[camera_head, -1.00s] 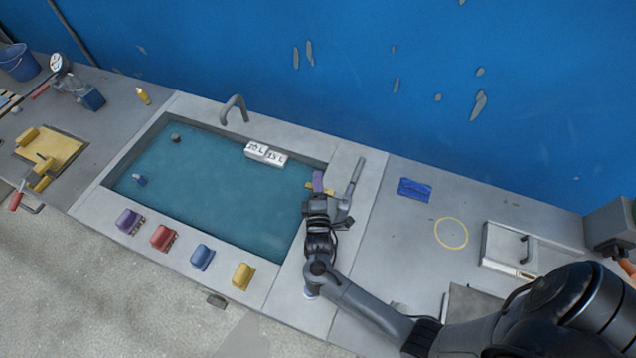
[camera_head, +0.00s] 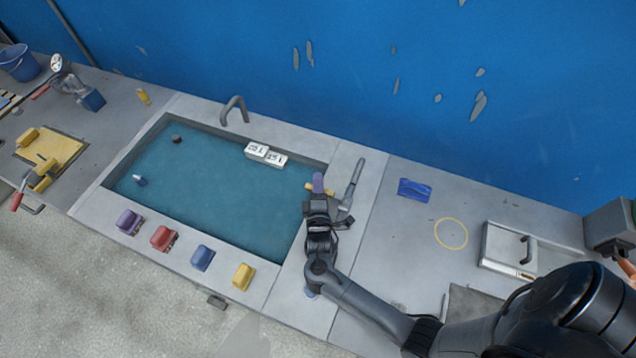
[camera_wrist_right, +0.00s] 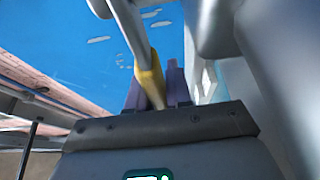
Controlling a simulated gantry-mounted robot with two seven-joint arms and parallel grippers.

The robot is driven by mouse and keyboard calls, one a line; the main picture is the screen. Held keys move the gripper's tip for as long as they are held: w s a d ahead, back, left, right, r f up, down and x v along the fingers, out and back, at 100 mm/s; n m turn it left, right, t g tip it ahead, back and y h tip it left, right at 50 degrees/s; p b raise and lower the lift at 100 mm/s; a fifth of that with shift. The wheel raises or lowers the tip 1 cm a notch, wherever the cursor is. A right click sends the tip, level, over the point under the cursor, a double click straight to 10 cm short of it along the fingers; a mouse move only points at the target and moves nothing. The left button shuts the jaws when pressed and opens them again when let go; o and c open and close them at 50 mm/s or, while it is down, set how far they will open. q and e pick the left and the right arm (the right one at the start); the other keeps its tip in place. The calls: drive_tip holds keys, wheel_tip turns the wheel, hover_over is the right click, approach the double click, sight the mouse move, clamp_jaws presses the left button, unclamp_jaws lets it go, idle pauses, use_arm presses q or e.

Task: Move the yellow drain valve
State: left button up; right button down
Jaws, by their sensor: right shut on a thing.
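The yellow drain valve (camera_head: 326,190) shows as a short yellow bar at the right end of the water-filled basin (camera_head: 152,128). My right gripper (camera_head: 318,184), with purple fingertips, is over that corner and largely hides the valve. In the right wrist view the valve's yellow handle (camera_wrist_right: 151,80) lies between the two purple fingers (camera_wrist_right: 155,90), and the gripper is shut on it. A grey pipe or rod runs on from the handle toward the top of that view. My left gripper is not in view.
A grey upright lever (camera_head: 354,178) stands close to the right gripper. A blue item (camera_head: 414,188) and a yellow ring (camera_head: 451,233) lie to the right.

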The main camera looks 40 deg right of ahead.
drive_tip(key=shift+s+a+r+n+t+y+p, duration=0.15)
drive_tip(key=shift+a+r+n+t+y+p, duration=0.15)
drive_tip(key=shift+n+t+y+p, duration=0.45)
drive_tip(key=shift+a+f+p, duration=0.15)
drive_tip(key=shift+a+p, duration=0.05)
drive_tip(key=shift+p, duration=0.2)
drive_tip(key=shift+f, duration=0.15)
drive_tip(key=c, duration=1.1)
unclamp_jaws()
drive_tip(key=shift+s+a, duration=0.1)
drive_tip(key=shift+s+a, duration=0.1)
drive_tip(key=shift+s, duration=0.1)
drive_tip(key=v, duration=1)
drive_tip(key=shift+s, duration=0.1)
